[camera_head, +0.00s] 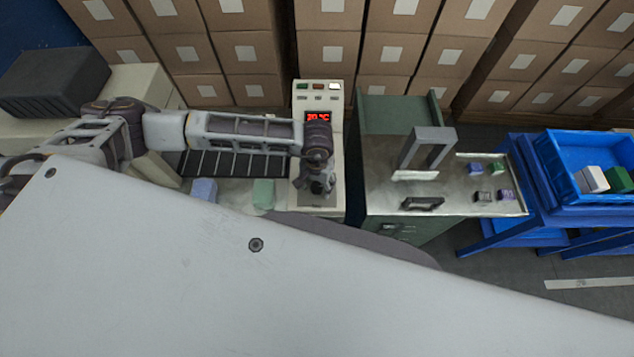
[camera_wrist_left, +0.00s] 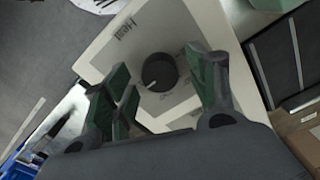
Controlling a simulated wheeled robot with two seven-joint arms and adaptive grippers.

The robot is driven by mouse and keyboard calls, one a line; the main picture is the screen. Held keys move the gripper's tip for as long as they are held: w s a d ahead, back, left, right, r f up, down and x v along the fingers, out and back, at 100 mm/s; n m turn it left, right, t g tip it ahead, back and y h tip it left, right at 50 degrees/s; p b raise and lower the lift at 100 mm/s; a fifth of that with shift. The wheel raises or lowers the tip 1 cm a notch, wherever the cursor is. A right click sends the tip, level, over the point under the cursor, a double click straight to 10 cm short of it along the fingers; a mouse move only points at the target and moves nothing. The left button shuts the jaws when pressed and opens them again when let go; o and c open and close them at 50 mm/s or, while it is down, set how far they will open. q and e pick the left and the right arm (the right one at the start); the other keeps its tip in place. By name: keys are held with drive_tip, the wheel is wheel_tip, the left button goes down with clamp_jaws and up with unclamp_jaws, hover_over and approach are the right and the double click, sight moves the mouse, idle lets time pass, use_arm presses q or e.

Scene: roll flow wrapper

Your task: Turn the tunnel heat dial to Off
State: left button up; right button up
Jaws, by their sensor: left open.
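The tunnel heat dial (camera_wrist_left: 160,72) is a round black knob with a light pointer mark, on a pale panel labelled "Heat" (camera_wrist_left: 131,27) in the left wrist view. Its pointer is at the lower left of the knob; the small lettering around it is hard to read. My left gripper (camera_wrist_left: 165,97) is open, with its green-padded fingers apart on either side of the dial in that view; I cannot tell whether they touch it. In the head view my left gripper (camera_head: 317,187) is over the control box (camera_head: 337,170) and mostly hides the dial. My right gripper is not in view.
A red temperature display (camera_head: 318,117) and several buttons are on the box's upper part. A dark roller conveyor (camera_head: 222,163) lies to the left. A metal table (camera_head: 450,200) with a grey arch (camera_head: 427,150) stands right, beyond it a blue crate (camera_head: 572,187). Stacked cartons (camera_head: 330,55) line the back.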

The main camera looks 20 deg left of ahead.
use_arm(q)
drive_tip(key=shift+f, duration=0.25)
drive_tip(key=shift+c, duration=0.5)
drive_tip(key=c, duration=1)
drive_tip(key=shift+o, duration=0.2)
